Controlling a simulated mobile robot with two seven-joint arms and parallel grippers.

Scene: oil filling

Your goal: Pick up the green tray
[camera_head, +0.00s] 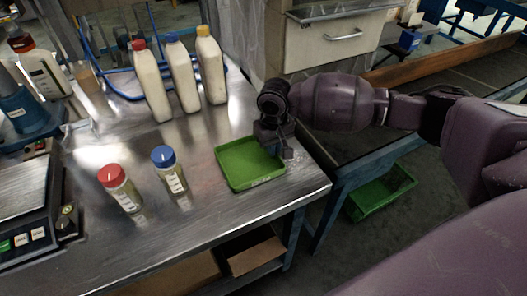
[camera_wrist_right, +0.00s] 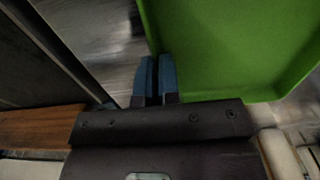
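The green tray (camera_head: 240,165) is shallow, rectangular and empty. It lies at the right front part of the metal table, near the table's right edge. My right gripper (camera_head: 277,146) points down at the tray's right edge. In the right wrist view, the two blue fingers (camera_wrist_right: 155,78) are nearly together, with the wall of the green tray (camera_wrist_right: 225,45) running in between them. The exact contact between fingers and wall is dark and partly hidden. The tray looks level. My left gripper is out of view.
The metal table (camera_head: 205,210) also holds a red-capped jar (camera_head: 120,190), a blue-capped jar (camera_head: 168,172), several white bottles (camera_head: 183,80) at the back and a scale (camera_head: 30,210) at left. A green crate (camera_head: 382,192) is on the floor right of the table.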

